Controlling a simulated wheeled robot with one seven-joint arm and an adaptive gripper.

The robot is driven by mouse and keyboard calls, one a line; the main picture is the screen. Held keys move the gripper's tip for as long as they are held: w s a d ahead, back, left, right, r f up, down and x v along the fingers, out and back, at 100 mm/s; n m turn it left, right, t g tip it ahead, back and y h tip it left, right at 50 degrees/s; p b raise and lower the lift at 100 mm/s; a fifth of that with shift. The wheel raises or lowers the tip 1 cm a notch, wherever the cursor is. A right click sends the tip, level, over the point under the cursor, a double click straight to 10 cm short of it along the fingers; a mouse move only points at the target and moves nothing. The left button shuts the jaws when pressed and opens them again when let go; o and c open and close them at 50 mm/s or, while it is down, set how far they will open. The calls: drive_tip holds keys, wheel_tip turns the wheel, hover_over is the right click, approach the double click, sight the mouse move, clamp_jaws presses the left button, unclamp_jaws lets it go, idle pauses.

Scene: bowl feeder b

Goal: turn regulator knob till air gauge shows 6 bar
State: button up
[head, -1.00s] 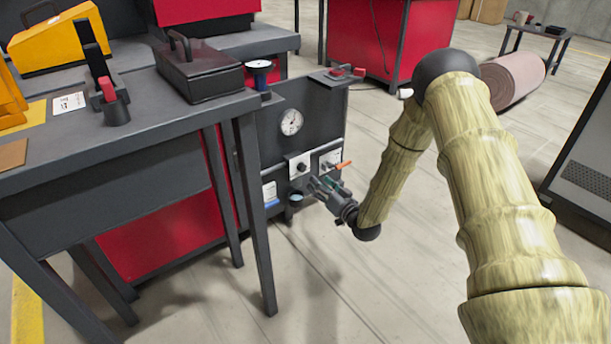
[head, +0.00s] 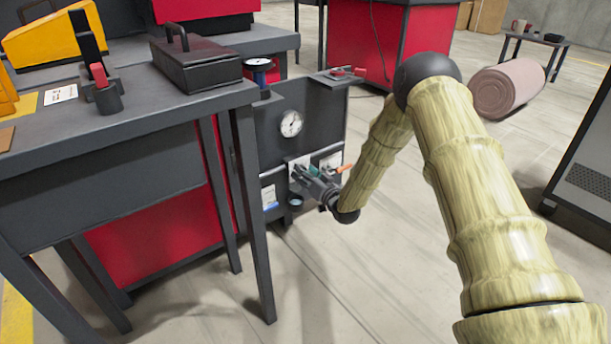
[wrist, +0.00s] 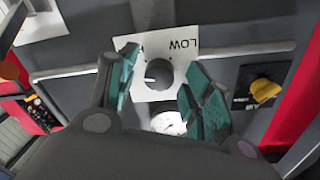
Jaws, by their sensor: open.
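The regulator knob (wrist: 159,73) is round and black with a light mark, on a white plate marked LOW, which appears upside down in the wrist view. My gripper (wrist: 161,60) is open, with one teal finger on each side of the knob; I cannot tell whether either touches it. In the head view my gripper (head: 303,174) is at the panel and hides the knob. The white round air gauge (head: 291,123) is above on the dark panel. It also shows in the wrist view (wrist: 167,123), partly covered by my gripper. Its reading is too small to tell.
A yellow-orange knob (wrist: 265,88) is beside the regulator plate. An orange handle (head: 345,168) sticks out at the panel's right. A dark workbench (head: 120,125) with a black toolbox (head: 195,62) stands at the left.

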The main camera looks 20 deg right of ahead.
drive_tip(key=c, duration=1)
drive_tip(key=shift+f+n+p, duration=0.1)
drive_tip(key=shift+n+p, duration=1.9)
drive_tip(key=shift+n, duration=0.4)
drive_tip(key=o, duration=1)
drive_tip(key=v, duration=1.2)
drive_tip(key=shift+f, duration=0.15)
